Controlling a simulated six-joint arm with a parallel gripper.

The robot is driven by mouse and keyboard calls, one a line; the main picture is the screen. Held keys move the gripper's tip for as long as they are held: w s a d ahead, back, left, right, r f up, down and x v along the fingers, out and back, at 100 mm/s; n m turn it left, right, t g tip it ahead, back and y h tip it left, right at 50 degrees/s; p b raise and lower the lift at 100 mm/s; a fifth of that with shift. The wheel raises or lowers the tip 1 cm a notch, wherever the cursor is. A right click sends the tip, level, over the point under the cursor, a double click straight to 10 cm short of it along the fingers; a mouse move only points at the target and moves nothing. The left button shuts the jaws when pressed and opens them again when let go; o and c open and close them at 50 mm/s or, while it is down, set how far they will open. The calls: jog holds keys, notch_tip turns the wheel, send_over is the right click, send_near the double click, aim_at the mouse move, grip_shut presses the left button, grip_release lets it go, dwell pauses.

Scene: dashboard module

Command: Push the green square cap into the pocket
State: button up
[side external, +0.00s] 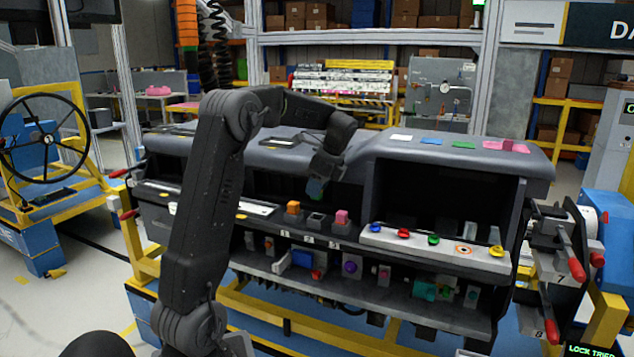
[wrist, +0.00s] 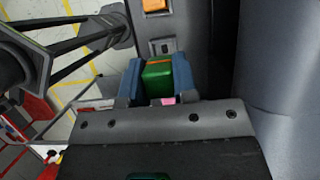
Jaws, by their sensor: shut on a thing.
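My gripper (side external: 316,188) is shut on the green square cap, with its blue fingers on either side of the cap. The green cap (wrist: 160,78) shows clearly in the wrist view; in the side view only a small bit of green shows below the fingers. The cap is held above the dashboard ledge, apart from it. A grey pocket (side external: 316,219) with a dark opening sits on the ledge below my gripper. The pocket also shows in the wrist view (wrist: 162,46), just beyond the cap.
An orange cap (side external: 293,207) sits left of the pocket and a pink cap (side external: 341,216) sits right of it. A white strip (side external: 385,238) with coloured knobs lies farther right on the ledge. The dashboard's padded top (side external: 385,150) overhangs behind.

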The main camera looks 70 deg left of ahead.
aim_at(320, 199)
jog(key=shift+f, duration=2.1)
jog(key=shift+f, duration=0.85)
jog(key=o, duration=1)
jog(key=shift+c, duration=0.2)
jog(key=v, duration=1.3)
jog(key=shift+r, duration=0.35)
jog(key=shift+w+d, duration=0.1)
jog(key=shift+w, duration=0.05)
